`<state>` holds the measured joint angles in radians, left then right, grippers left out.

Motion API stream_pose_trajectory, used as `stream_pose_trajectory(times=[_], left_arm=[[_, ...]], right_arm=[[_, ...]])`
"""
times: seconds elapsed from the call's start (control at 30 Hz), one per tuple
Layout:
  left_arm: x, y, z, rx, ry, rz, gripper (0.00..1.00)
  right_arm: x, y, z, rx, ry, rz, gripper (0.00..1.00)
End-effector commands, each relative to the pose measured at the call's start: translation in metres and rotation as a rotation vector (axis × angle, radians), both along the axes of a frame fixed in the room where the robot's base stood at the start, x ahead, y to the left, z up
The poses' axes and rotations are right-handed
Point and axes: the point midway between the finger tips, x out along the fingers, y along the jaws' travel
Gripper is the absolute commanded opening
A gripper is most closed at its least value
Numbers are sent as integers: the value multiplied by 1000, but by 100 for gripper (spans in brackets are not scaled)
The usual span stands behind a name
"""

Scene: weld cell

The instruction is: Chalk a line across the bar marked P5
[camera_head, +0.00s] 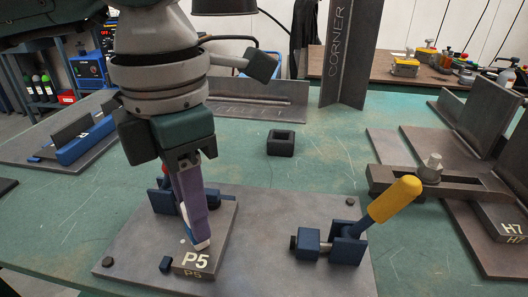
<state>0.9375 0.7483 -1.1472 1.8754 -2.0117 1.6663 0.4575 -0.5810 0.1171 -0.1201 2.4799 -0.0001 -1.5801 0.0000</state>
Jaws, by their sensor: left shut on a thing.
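The bar marked P5 (217,234) is a dark grey block on a steel plate (130,252), its P5 marking at the near end. My left gripper (190,160) comes down from above and is shut on a purple chalk holder (191,188). The holder points down, with a pale tip (201,244) at the bar's top near the marking. I cannot tell whether the tip touches the bar. The gripper and holder hide part of the bar's left side and far end. My right gripper is not in view.
A blue clamp with a yellow handle (394,200) stands right of the bar. Another blue clamp (161,196) is partly hidden behind the holder. A dark square block (281,142) lies behind. The H7 fixture (503,222) is at right. Open table lies between the block and plate.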

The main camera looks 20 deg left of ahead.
Motion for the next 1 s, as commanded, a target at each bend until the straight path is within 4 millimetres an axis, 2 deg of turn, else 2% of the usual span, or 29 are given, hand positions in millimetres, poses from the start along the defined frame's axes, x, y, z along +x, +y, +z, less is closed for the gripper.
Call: stream_pose_trajectory(times=[1.0], left_arm=[[6, -23, -1, 1, -1, 0, 0]], right_arm=[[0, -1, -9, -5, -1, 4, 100]])
